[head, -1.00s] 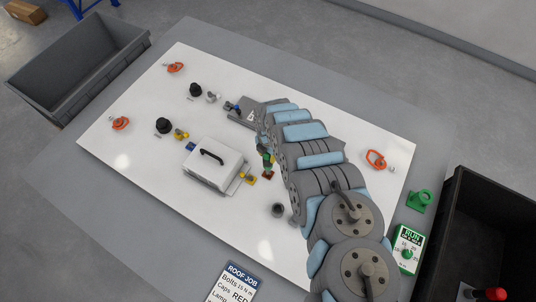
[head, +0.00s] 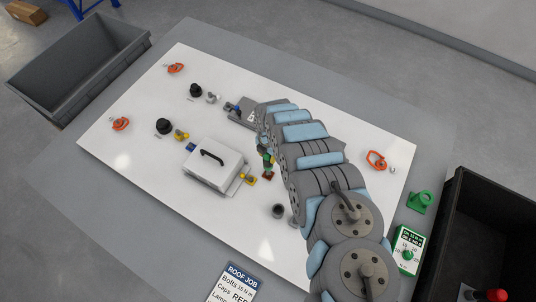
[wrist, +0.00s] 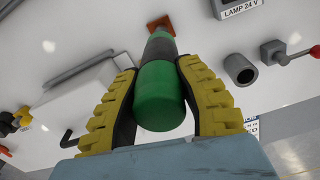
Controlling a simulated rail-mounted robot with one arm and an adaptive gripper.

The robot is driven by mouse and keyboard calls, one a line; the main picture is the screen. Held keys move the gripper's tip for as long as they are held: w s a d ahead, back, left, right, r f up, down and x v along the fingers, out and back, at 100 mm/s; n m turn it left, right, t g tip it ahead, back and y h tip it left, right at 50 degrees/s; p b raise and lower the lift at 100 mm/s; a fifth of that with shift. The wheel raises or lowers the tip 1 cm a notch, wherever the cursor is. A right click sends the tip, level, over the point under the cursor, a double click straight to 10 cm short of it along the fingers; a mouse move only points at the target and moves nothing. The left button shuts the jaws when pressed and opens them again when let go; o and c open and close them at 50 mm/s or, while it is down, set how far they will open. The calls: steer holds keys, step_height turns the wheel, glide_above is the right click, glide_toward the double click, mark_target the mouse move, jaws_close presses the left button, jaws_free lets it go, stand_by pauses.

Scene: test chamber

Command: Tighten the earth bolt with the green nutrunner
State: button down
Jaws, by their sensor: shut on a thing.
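My gripper (wrist: 160,100) is shut on the green nutrunner (wrist: 160,98), with one yellow-padded finger on each side of its body. The nutrunner's grey nose points at a small red-brown square (wrist: 160,22) on the white panel and appears to touch it. The nutrunner also shows beside my arm in the head view (head: 267,160), above the same red-brown square (head: 268,176). The earth bolt itself cannot be made out; the tool's nose hides that spot. A green-and-white control box (head: 407,249) with a green knob stands at the right, its small screen text unreadable.
A white box with a black handle (head: 212,164) stands left of the tool. A grey cylinder (head: 278,210) is in front of it. Orange rings (head: 376,160) and black knobs (head: 164,125) dot the panel. A green holder (head: 420,201) and dark bin (head: 492,225) are at right.

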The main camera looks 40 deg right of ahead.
steer(key=shift+r+p, duration=2.7)
steer(key=shift+r, duration=0.8)
